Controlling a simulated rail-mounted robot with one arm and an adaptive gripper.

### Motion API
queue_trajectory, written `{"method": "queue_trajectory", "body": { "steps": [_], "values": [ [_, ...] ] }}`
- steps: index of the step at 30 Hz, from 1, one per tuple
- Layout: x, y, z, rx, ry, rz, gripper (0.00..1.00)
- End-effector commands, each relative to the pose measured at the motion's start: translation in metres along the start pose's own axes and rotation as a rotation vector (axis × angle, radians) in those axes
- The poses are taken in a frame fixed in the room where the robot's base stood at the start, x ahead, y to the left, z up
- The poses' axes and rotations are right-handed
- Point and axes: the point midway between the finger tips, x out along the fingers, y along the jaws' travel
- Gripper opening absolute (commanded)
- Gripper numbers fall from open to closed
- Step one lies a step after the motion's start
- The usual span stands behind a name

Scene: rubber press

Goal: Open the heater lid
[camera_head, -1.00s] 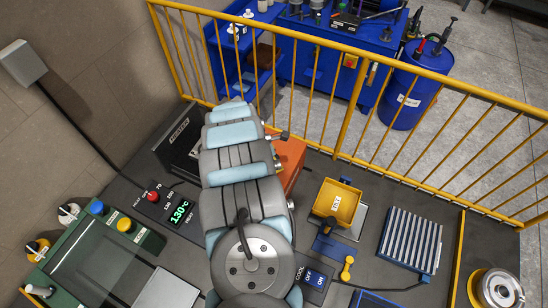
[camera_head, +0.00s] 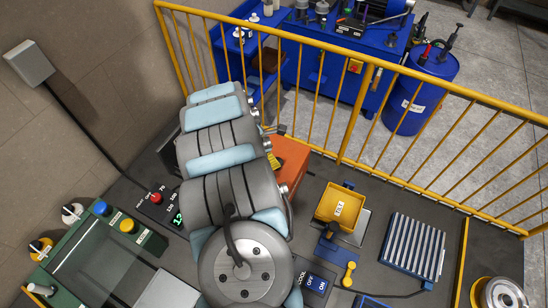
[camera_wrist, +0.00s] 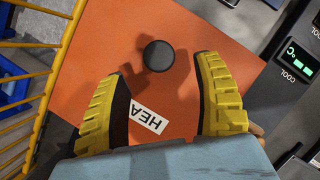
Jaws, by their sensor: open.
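The orange heater lid (camera_wrist: 190,105) fills the middle of the wrist view. It carries a round black knob (camera_wrist: 158,56) and a white label (camera_wrist: 148,118) whose visible letters read "HEA". My gripper (camera_wrist: 163,67) is open, with its two yellow ridged fingers spread over the lid, one to each side of the knob. The knob lies between and a little beyond the fingertips, apart from both. I cannot tell how high the fingers are above the lid. In the head view, part of the orange heater (camera_head: 291,165) shows right of my arm, which hides the rest.
A yellow railing (camera_head: 345,125) runs behind the heater. A yellow bin (camera_head: 338,205) and a ribbed metal rack (camera_head: 413,247) stand to the right. A control panel with a red button (camera_head: 156,198) lies left of my arm, partly covered by it.

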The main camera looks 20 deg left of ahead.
Motion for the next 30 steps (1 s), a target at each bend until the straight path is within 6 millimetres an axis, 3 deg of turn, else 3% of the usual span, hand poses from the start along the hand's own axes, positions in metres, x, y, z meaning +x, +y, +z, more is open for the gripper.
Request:
{"method": "queue_trajectory", "body": {
  "steps": [6, 26, 30],
  "values": [
    [-0.014, 0.002, 0.001, 0.0, -0.001, 0.004, 0.67],
    [-0.016, 0.001, 0.001, -0.001, -0.001, 0.002, 0.67],
    [-0.032, 0.001, 0.007, -0.001, -0.001, 0.002, 0.67]
  ]
}}
